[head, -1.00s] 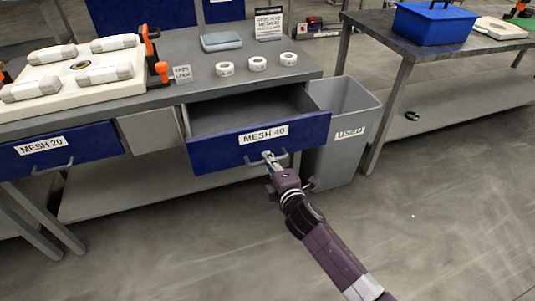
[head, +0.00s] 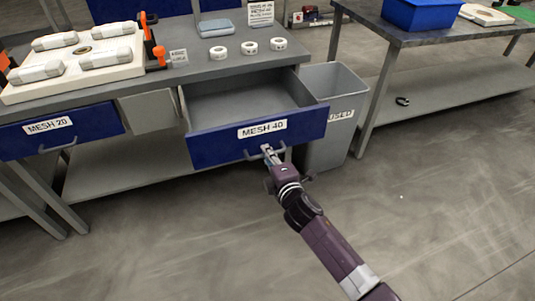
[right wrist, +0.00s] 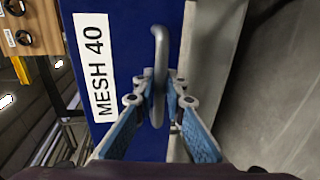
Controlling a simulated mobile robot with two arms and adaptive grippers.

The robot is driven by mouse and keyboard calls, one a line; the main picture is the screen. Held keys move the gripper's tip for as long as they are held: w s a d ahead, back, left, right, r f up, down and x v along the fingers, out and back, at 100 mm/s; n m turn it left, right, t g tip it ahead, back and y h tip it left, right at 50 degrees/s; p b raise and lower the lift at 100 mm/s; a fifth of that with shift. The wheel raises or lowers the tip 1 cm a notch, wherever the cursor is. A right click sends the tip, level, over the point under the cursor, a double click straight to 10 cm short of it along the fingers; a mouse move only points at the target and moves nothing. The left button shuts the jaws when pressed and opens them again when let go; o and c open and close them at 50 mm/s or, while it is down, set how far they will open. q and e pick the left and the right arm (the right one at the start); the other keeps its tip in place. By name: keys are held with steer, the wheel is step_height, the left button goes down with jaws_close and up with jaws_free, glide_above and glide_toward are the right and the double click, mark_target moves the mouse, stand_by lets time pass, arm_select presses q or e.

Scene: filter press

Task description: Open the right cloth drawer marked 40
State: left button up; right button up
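The blue drawer marked MESH 40 (head: 222,146) is pulled out from under the grey bench, and its grey inside (head: 240,103) shows empty. My right gripper (head: 268,152) is at the drawer's bar handle (head: 284,153). In the right wrist view the handle (right wrist: 159,75) runs between the two blue-padded fingers (right wrist: 163,108), which are closed in on it from both sides. The MESH 40 label (right wrist: 96,68) shows beside it. My left gripper is not in view.
The MESH 20 drawer (head: 88,123) on the left is shut. A grey USED bin (head: 325,150) stands right of the open drawer. Three white rolls (head: 249,47) and a filter plate (head: 110,81) sit on the bench. The floor in front is clear.

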steer(key=shift+o, duration=0.2)
steer(key=v, duration=1.2)
stand_by(0.4)
